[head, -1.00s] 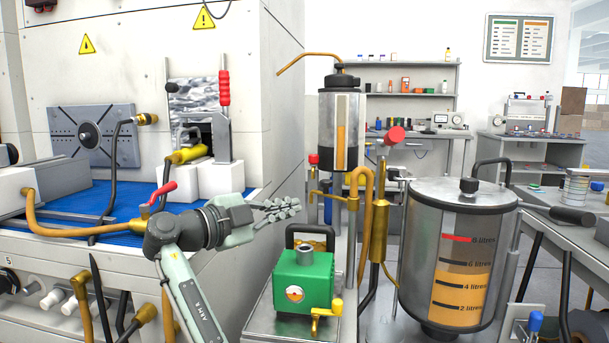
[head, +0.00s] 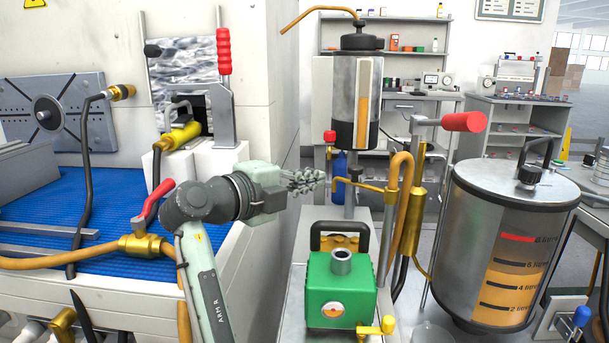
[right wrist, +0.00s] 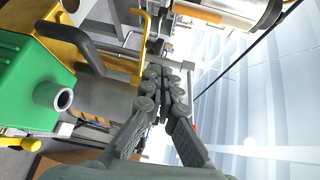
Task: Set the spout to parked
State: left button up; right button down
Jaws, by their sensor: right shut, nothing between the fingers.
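A thin brass spout (head: 362,187) reaches left from a post beside the thick orange hose, its end bent down. A longer bent orange pipe (head: 318,12) rises from the top of the steel cylinder (head: 357,95); I cannot tell which of the two the task means. My right gripper (head: 318,180) is shut and empty, its fingertips just left of the brass spout's end in the head view. Whether they touch it is unclear. In the right wrist view the closed fingers (right wrist: 165,88) point towards brass piping (right wrist: 118,58). My left gripper is out of view.
A green pump (head: 340,290) with a black handle stands below my right gripper. The blue worktop (head: 40,208) with a red-handled valve (head: 150,208) lies left.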

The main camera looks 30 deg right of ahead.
aim_at(351, 171)
jog(key=p+x, duration=0.2)
jog(key=x, duration=0.7)
jog(key=shift+w+d+r, duration=0.1)
jog(key=shift+d, duration=0.05)
jog(key=shift+w+d, duration=0.2)
jog(key=shift+d, duration=0.15)
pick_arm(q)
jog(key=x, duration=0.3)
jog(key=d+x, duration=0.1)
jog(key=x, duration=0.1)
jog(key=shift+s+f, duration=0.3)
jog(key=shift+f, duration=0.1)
pick_arm(e)
jog(key=shift+d+f, duration=0.1)
jog(key=shift+f, duration=0.15)
